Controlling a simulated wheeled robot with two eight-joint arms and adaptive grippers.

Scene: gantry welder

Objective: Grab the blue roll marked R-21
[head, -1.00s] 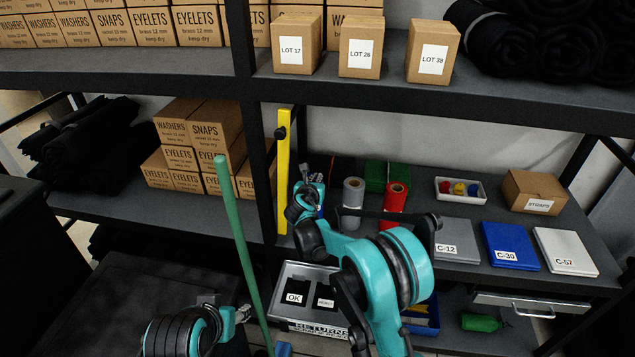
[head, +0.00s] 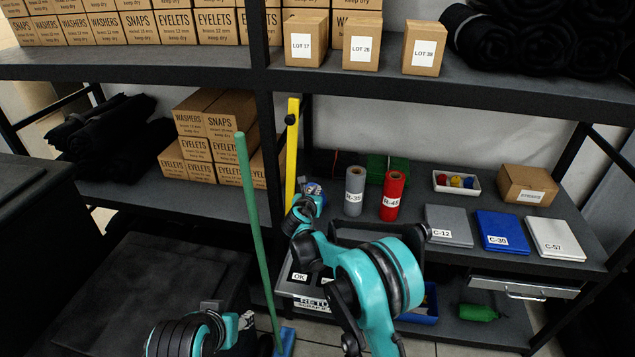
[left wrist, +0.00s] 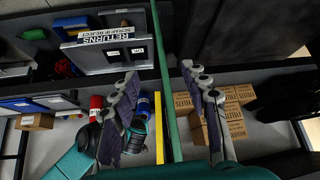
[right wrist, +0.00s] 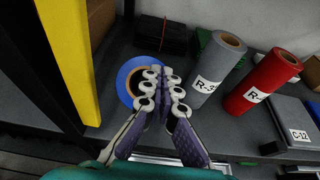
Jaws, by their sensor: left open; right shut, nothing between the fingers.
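The blue roll (right wrist: 128,76) stands on the shelf in the right wrist view, seen from above with its tan core showing. Its label is hidden, so I cannot read R-21. In the head view a bit of the blue roll (head: 318,192) shows behind my right gripper (head: 304,202). My right gripper (right wrist: 164,78) is shut and empty in the right wrist view, its fingertips overlapping the roll's right side in the picture; I cannot tell whether they touch it. My left gripper (left wrist: 165,78) is open and empty, low at the left in the head view (head: 240,322).
A grey roll (head: 354,190) marked R-35 and a red roll (head: 393,195) marked R-48 stand right of the blue one. A yellow bar (head: 292,150) stands close on the left. A green pole (head: 255,230) rises by my left gripper. A returns bin (head: 310,300) sits below.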

